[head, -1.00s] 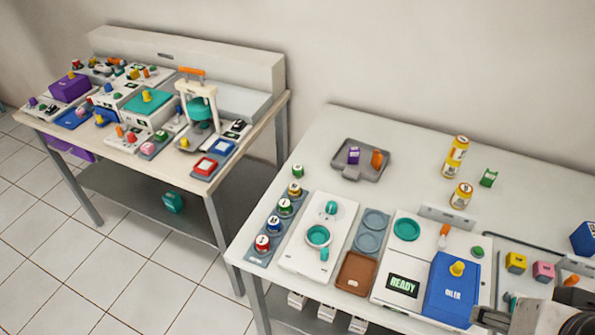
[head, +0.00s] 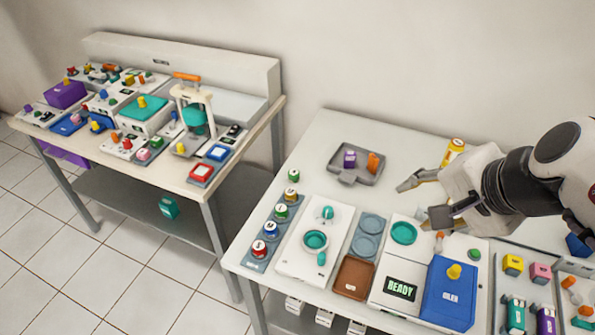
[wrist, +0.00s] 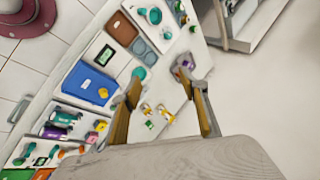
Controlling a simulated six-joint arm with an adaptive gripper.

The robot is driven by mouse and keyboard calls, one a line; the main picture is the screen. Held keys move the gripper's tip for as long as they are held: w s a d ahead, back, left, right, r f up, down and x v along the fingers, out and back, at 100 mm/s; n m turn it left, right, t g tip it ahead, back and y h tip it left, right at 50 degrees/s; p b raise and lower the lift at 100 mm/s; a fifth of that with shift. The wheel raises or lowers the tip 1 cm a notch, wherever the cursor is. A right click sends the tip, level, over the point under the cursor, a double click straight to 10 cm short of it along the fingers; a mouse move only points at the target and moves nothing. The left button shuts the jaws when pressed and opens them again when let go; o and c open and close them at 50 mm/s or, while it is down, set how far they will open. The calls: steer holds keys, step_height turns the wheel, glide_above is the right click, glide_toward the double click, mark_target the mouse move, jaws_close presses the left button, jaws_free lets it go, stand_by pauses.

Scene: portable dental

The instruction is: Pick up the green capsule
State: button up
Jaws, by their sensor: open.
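Two green round capsules with white labels show in the head view. One green capsule (head: 293,175) stands at the far end of the row, and another green capsule (head: 281,211) sits in the grey rack (head: 250,265) between yellow and blue ones. My gripper (head: 418,200) is open and empty above the right table, well to the right of both capsules. In the wrist view, my two fingers (wrist: 163,78) are spread apart with the table beyond them. The capsules are small and unclear near the top of that view.
A grey tray (head: 338,168) holds a purple and an orange piece. A white machine (head: 340,222), a brown tray (head: 354,278) and a blue box (head: 450,290) stand nearby. A yellow bottle (head: 453,150) is partly behind my arm. Bare table lies between tray and capsules.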

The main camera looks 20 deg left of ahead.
steer(key=w+a+f+m+y, duration=0.2)
steer(key=w+a+m, duration=0.2)
steer(key=w+a, duration=0.5)
steer(key=m+y, duration=0.1)
steer(key=m, duration=1.3)
glide_above(294, 172)
steer(key=s+d, duration=0.3)
steer(key=d, duration=0.2)
step_height(294, 172, down, 22)
steer(key=shift+s+a+f, duration=0.1)
steer(key=shift+s+f, duration=0.05)
steer(key=shift+f, duration=0.1)
steer(key=shift+a+f+m, duration=0.2)
steer(key=shift+f+m, duration=0.2)
steer(key=shift+f, duration=0.05)
steer(key=shift+x, duration=1.3)
